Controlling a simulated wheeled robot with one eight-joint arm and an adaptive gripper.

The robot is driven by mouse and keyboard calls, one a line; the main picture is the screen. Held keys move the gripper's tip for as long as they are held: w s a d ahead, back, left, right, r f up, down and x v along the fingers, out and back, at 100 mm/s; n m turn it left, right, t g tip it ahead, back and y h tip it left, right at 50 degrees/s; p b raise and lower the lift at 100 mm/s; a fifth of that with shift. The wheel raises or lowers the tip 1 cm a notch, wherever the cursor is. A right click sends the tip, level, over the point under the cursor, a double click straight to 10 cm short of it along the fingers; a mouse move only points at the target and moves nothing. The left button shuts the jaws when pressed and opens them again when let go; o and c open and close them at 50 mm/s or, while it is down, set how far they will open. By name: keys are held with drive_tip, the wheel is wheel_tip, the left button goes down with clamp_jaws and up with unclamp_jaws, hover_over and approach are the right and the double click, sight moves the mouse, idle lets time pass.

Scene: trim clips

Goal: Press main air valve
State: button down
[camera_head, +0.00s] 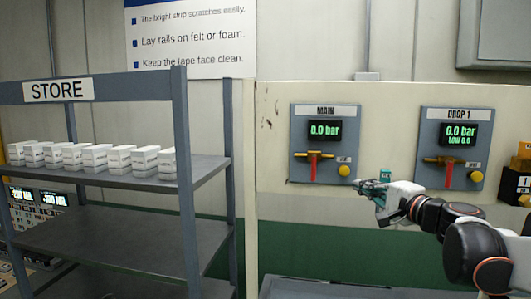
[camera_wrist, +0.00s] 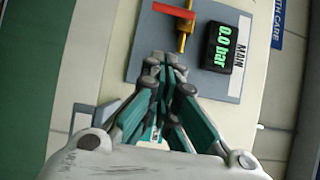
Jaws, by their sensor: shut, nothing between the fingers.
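The main air valve is on the grey panel labelled MAIN (camera_head: 300,130), on the cream wall. Its red handle (camera_head: 313,168) hangs straight down from a brass pipe, and it also shows in the wrist view (camera_wrist: 174,10). The display (camera_head: 325,130) reads 0.0 bar. A yellow button (camera_head: 344,170) sits right of the handle; in the wrist view I cannot see it, as the fingers cover that part. My gripper (camera_head: 362,187) is shut and empty, its tips in front of and just below right of the button. Whether they touch the panel I cannot tell.
A similar DROP 1 panel (camera_head: 429,127) with a red handle is to the right, above my arm. A grey STORE shelf (camera_head: 110,239) with several white boxes (camera_head: 95,155) stands at left. Yellow and black boxes (camera_head: 515,186) are at the right edge.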

sight(314, 169)
drive_tip(key=p+x, duration=0.1)
drive_tip(key=x, duration=0.3)
drive_tip(key=a+p+x, duration=0.1)
drive_tip(key=x, duration=0.3)
drive_tip(key=s+a+p+x, duration=0.1)
drive_tip(key=x, duration=0.4)
drive_tip(key=shift+a, duration=0.25)
